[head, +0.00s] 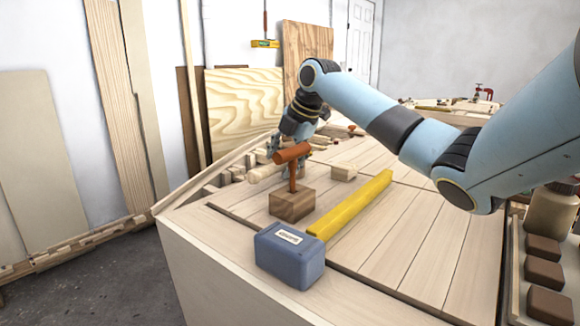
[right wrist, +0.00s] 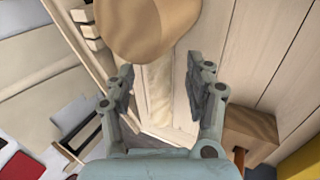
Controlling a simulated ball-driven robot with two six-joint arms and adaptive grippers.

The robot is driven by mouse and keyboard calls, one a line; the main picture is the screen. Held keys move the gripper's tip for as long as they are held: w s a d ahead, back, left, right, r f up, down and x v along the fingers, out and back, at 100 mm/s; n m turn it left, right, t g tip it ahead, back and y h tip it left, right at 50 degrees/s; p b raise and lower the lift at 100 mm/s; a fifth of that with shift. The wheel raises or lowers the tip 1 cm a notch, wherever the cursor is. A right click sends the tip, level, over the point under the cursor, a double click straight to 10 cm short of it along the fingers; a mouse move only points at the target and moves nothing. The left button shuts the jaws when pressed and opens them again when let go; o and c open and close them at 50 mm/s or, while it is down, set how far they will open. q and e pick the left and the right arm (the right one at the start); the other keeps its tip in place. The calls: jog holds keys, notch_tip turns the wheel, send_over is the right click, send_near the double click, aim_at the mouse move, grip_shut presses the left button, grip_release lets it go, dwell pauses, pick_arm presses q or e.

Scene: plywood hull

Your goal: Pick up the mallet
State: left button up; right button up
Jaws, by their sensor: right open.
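The wooden mallet (right wrist: 145,25) fills the top of the right wrist view with its rounded tan head. Its pale handle runs down between my fingers. In the head view its pale handle (head: 262,173) lies near the bench's left edge; its head is mostly hidden behind my gripper and the orange tool. My right gripper (right wrist: 162,92) is open, with one finger on each side of the handle and gaps showing on both sides. In the head view my right gripper (head: 285,143) is at the mallet, partly hidden. My left gripper is not in view.
A brown block (head: 292,204) with an upright orange T-shaped tool (head: 292,157) stands just in front. A blue-grey block (head: 290,256) and a long yellow bar (head: 352,206) lie nearer. Small wood pieces line the bench's left edge. Bare planks (head: 430,235) lie right of the bar.

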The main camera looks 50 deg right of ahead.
jog(key=x, duration=0.3)
jog(key=shift+r, duration=0.1)
grip_shut()
jog(key=shift+r, duration=0.1)
dwell(0.6)
